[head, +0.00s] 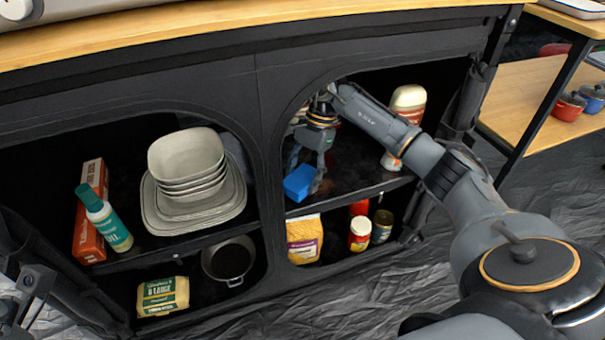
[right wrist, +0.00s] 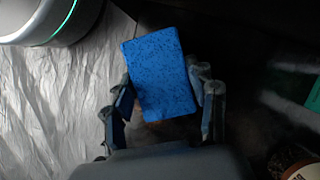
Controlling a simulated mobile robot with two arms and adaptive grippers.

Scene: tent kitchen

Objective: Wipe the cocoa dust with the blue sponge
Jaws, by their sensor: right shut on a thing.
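The blue sponge (head: 299,183) is held in my right gripper (head: 312,178), which reaches into the right opening of the black cabinet at the upper shelf. In the right wrist view the sponge (right wrist: 160,72) sits between the two fingers (right wrist: 165,108), its speckled broad face toward the camera. The fingers are shut on its sides. The sponge is close to the shelf's front edge; I cannot tell whether it touches the shelf. A dim brownish tint shows on the shelf behind the gripper, too dark to confirm as cocoa dust. Grey parts at the lower left seem to be my left gripper (head: 28,288), jaws unclear.
The cabinet's fabric divider (head: 268,150) stands just left of the sponge.

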